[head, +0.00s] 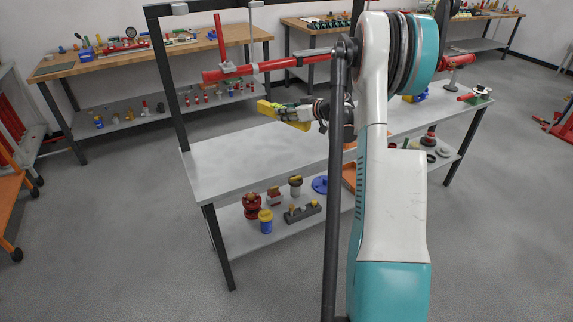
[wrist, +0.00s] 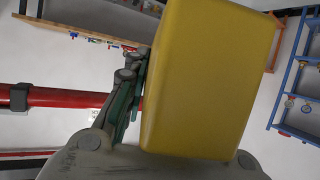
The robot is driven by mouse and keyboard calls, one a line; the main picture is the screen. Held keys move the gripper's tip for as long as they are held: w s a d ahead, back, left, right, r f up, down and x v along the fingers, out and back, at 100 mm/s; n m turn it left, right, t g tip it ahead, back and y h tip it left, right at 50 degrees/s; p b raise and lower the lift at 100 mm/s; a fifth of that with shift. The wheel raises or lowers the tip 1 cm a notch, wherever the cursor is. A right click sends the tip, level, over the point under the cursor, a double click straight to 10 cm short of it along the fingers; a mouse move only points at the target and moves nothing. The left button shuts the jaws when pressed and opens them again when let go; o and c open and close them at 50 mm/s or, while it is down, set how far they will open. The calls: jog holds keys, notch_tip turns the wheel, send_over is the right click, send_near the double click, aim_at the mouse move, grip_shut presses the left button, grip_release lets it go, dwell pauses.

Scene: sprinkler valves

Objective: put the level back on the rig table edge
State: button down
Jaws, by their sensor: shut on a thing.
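The yellow level (head: 266,108) is held in my gripper (head: 292,113), above the grey rig table (head: 228,160) and a little below the red pipe in the head view. My gripper is shut on the level, and its fingers partly cover it there. In the wrist view the level (wrist: 205,80) fills the middle as a large yellow block, with a finger of my gripper (wrist: 135,85) along its left side. The level appears apart from the tabletop. My arm hides the middle of the table.
A red pipe (head: 262,68) runs across the rig's dark frame (head: 168,80) above the table. The left part of the tabletop is bare. Valve parts, including a blue and yellow one (head: 265,221), stand on the lower shelf. A wooden workbench (head: 95,62) with tools stands behind.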

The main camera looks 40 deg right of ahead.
jog(key=d+f, duration=0.1)
jog(key=d, duration=0.1)
jog(key=b, duration=0.5)
send_over(290, 163)
notch_tip(290, 163, down, 15)
jog(key=shift+w+r, duration=0.15)
jog(key=shift+r, duration=0.05)
jog(key=shift+f+b, duration=0.9)
jog(key=shift+f, duration=1.5)
jog(key=shift+f, duration=0.1)
jog(key=c, duration=1.3)
grip_release()
jog(key=shift+r, duration=0.25)
jog(key=p+v, duration=0.3)
jog(key=v, duration=0.9)
jog(key=shift+f, duration=0.2)
